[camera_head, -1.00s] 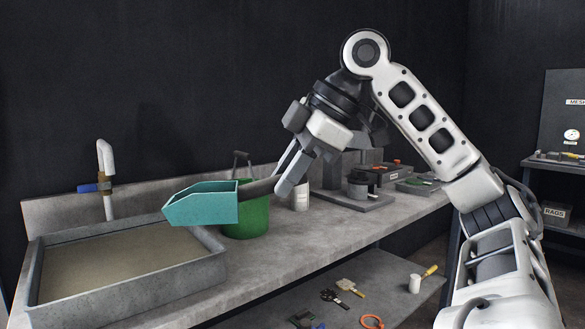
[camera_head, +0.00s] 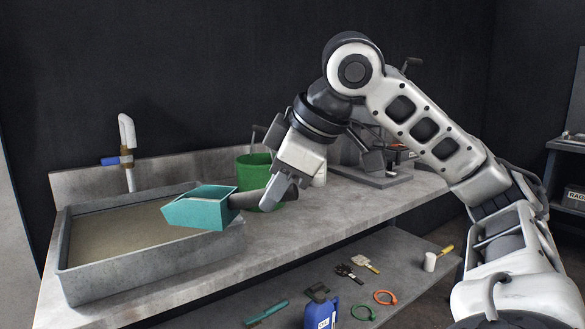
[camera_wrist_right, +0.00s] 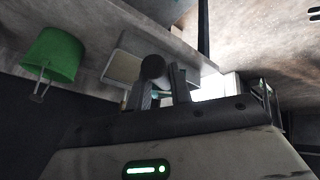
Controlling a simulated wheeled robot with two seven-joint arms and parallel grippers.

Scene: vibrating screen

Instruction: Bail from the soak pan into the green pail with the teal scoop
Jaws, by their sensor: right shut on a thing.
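The teal scoop (camera_head: 203,207) hangs in the air with its dark handle toward my right gripper (camera_head: 277,190). My right gripper is shut on the scoop's handle. The scoop bowl overlaps the right front rim of the soak pan (camera_head: 150,268), which holds murky brownish liquid. Whether the bowl holds anything cannot be seen. The green pail (camera_head: 287,190) stands on the bench behind the scoop and gripper, partly hidden by them. It also shows in the right wrist view (camera_wrist_right: 55,54) at upper left. My left gripper is not in view.
A tap with a blue handle (camera_head: 112,161) rises behind the pan. A white container (camera_head: 320,175) and grey equipment (camera_head: 372,178) stand right of the pail. The lower shelf (camera_head: 330,268) holds a blue jug (camera_head: 320,312) and loose tools. The bench front is clear.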

